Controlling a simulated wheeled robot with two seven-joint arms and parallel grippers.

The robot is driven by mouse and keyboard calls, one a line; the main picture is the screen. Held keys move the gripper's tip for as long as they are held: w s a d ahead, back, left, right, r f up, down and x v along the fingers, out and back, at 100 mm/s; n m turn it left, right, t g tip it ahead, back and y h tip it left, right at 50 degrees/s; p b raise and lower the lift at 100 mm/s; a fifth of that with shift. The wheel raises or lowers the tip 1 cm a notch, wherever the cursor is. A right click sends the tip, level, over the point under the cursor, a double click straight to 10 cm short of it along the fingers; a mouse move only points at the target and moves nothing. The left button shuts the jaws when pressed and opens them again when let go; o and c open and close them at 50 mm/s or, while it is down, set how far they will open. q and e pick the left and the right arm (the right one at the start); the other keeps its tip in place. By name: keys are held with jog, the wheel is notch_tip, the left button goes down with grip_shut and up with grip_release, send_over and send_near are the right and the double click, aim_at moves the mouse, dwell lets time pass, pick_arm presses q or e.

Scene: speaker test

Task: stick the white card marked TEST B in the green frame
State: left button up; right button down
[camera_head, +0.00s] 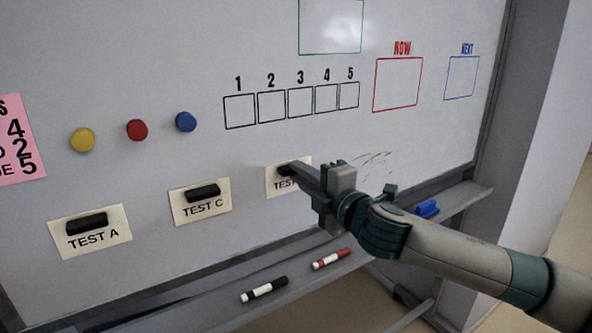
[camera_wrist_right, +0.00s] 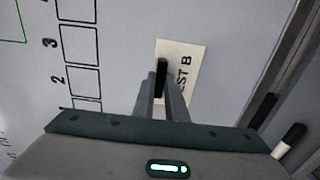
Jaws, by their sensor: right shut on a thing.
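The white card marked TEST B (camera_wrist_right: 186,80) is on the whiteboard, with a black handle (camera_wrist_right: 161,75) on it. In the head view the card (camera_head: 274,184) is at the right end of the lower row, partly hidden by my gripper. My right gripper (camera_head: 294,168) is at the card, and in the right wrist view its fingers (camera_wrist_right: 161,92) are shut on the black handle. The card looks flat against the board. The green frame (camera_head: 331,52) is at the top of the head view, cut off by the picture edge and empty where it shows. My left gripper is not in view.
Cards TEST C (camera_head: 203,209) and TEST A (camera_head: 98,240) are to the left. Yellow, red and blue magnets (camera_head: 185,121) sit above them. Numbered boxes (camera_head: 299,102) and a red frame (camera_head: 398,84) are empty. The ledge (camera_head: 215,309) holds markers and a blue item (camera_head: 427,209).

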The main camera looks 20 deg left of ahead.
jog(key=shift+d, duration=0.1)
dwell(0.3)
jog(key=shift+s, duration=0.1)
jog(key=shift+s+d, duration=0.3)
jog(key=shift+d, duration=0.15)
jog(key=shift+p+v, duration=0.7)
jog(key=shift+v, duration=2.15)
